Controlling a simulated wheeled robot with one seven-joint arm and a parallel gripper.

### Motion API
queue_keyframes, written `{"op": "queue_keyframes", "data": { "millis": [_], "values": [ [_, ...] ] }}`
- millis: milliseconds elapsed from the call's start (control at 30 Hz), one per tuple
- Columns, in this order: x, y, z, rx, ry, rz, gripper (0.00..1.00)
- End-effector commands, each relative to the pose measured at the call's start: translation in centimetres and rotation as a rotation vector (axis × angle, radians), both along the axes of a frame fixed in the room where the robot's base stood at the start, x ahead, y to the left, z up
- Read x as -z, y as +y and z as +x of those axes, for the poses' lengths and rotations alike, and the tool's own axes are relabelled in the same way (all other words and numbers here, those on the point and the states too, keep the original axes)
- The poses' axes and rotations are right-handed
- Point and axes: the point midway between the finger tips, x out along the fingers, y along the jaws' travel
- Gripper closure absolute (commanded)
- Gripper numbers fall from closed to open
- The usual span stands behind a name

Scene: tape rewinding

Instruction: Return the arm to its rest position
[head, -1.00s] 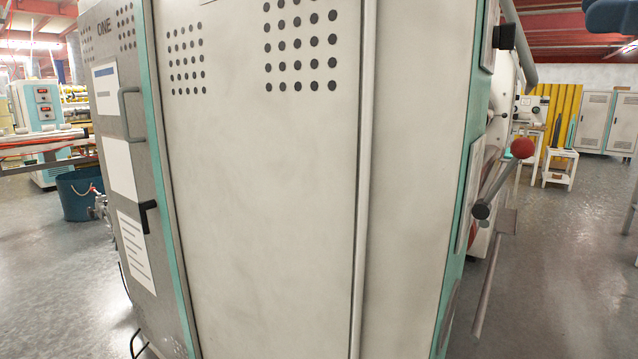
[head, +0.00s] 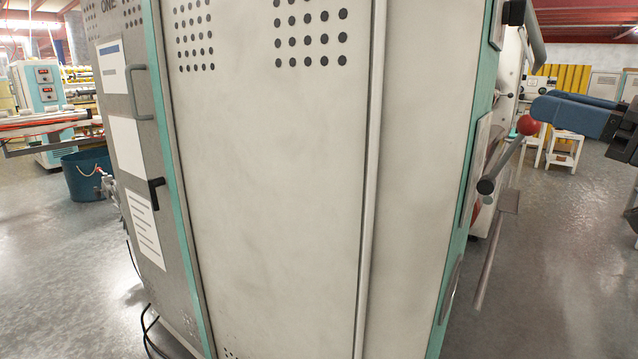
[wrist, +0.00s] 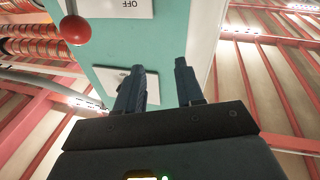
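My gripper (head: 548,104) reaches in from the right edge in the head view, its dark blue fingers pointing left. It is in the air, and its fingers look empty. In the wrist view my gripper (wrist: 160,68) has its two fingers apart, with teal and pale panel surface showing between them. Beyond the fingers is the side of the tall machine cabinet (head: 280,200). A lever with a red ball knob (head: 527,125) stands out from that side, and the knob (wrist: 74,30) also shows at upper left in the wrist view. Most of my arm is hidden.
A white plate marked OFF (wrist: 125,6) is on the teal panel. Grey bars and a handle (head: 486,186) stick out from the cabinet's right side. A blue bucket (head: 88,175) stands at left. White stools (head: 566,150) stand behind the gripper. Open floor (head: 560,270) lies at right.

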Motion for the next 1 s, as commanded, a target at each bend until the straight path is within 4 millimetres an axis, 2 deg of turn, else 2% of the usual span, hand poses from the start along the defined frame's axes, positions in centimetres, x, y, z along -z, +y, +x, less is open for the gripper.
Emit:
{"op": "queue_keyframes", "data": {
  "millis": [33,233,467,700,900,1000],
  "values": [
    [2.5,0.3,0.3,0.027,0.037,0.047,0.63],
    [11.0,0.9,0.4,0.169,0.151,0.203,0.63],
    [20.5,1.9,-2.2,0.337,0.272,0.314,0.63],
    [29.1,3.1,-7.8,0.502,0.374,0.356,0.63],
    [34.4,4.0,-14.2,0.62,0.434,0.337,0.63],
    [36.2,4.3,-17.7,0.668,0.454,0.311,0.63]
  ]
}}
